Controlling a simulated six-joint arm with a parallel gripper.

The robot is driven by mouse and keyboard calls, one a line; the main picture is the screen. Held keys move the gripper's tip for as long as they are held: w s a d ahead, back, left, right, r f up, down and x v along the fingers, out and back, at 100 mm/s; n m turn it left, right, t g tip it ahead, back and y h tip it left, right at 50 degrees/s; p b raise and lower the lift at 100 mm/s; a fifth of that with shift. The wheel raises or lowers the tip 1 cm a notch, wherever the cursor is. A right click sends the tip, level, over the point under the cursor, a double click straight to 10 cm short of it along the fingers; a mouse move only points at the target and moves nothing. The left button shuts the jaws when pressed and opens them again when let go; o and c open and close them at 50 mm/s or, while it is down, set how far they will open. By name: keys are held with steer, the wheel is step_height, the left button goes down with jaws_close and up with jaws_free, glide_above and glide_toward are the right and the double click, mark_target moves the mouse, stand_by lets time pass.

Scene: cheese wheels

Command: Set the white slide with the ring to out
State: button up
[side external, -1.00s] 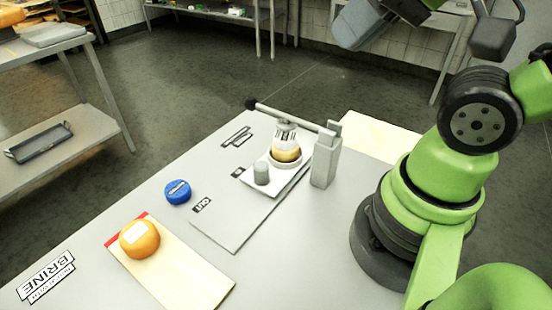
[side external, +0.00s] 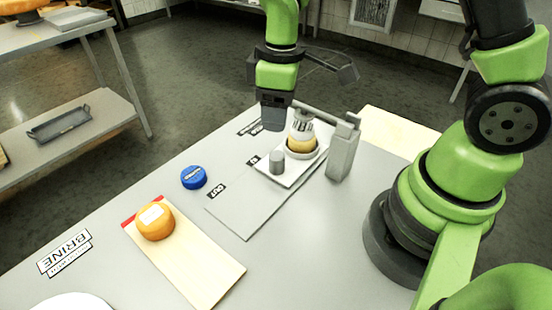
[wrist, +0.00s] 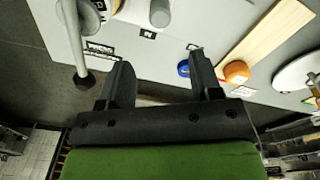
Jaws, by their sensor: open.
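The white slide (side external: 296,176) lies at the IN end of its grey track (side external: 243,218), beside the small IN label (side external: 253,161). Its ring (side external: 318,153) surrounds the base of a small yellow cheese (side external: 302,145). A grey knob (side external: 277,162) stands upright on the slide's near left corner; it also shows at the top of the wrist view (wrist: 160,13). The OUT label (side external: 217,191) is at the track's other end. My gripper (side external: 274,124) is open and empty, above the table and behind the knob. In the wrist view its fingers (wrist: 160,78) are apart.
A press lever reaches from a grey post (side external: 342,150) over the cheese; its black ball end (wrist: 84,79) shows in the wrist view. A blue lid (side external: 194,177) and an orange cheese (side external: 155,221) on a board (side external: 190,264) stand to the left.

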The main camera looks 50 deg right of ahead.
mark_target(276, 154)
step_height(276, 154, down, 3)
steer(key=shift+w+f+n+g, duration=0.1)
steer(key=shift+n+g, duration=0.2)
steer(key=shift+n, duration=0.2)
step_height(276, 154, down, 9)
steer(key=shift+f, duration=0.1)
steer(key=shift+c, duration=0.4)
